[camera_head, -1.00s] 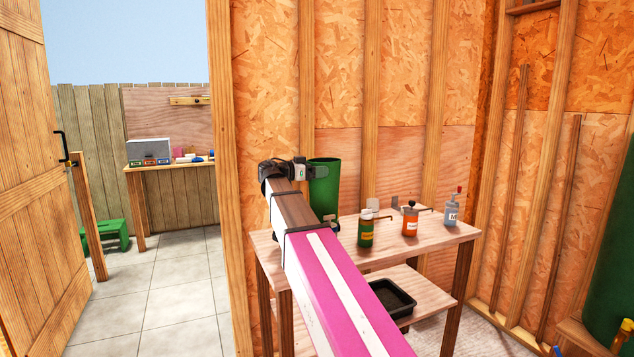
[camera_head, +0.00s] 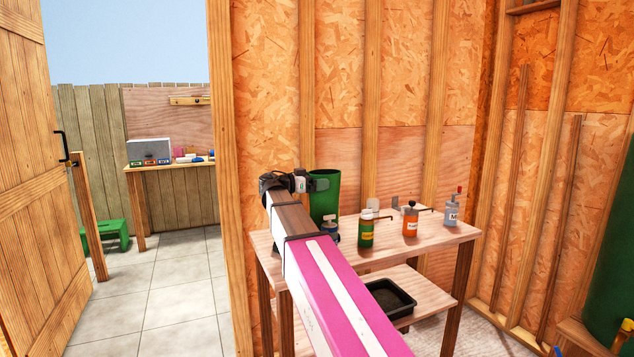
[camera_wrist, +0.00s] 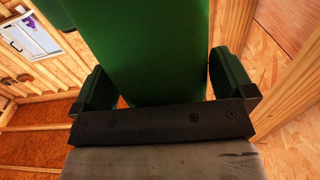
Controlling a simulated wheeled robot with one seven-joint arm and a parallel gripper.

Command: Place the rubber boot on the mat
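The green rubber boot (camera_head: 325,198) is upright above the left end of the wooden table (camera_head: 440,240) in the head view. My arm hides its lower part, so I cannot tell whether it touches the tabletop. My gripper (camera_head: 318,181) is at the boot's upper shaft. In the wrist view the green shaft (camera_wrist: 150,50) fills the space between the two fingers of my gripper (camera_wrist: 168,85), one on each side. No mat can be made out in either view.
Pump bottles in green (camera_head: 366,230), orange (camera_head: 410,222) and grey (camera_head: 452,211) stand on the table. A black tray (camera_head: 405,306) sits on its lower shelf. A stud wall is behind. An open door (camera_head: 40,180) and paved floor (camera_head: 180,285) are at left.

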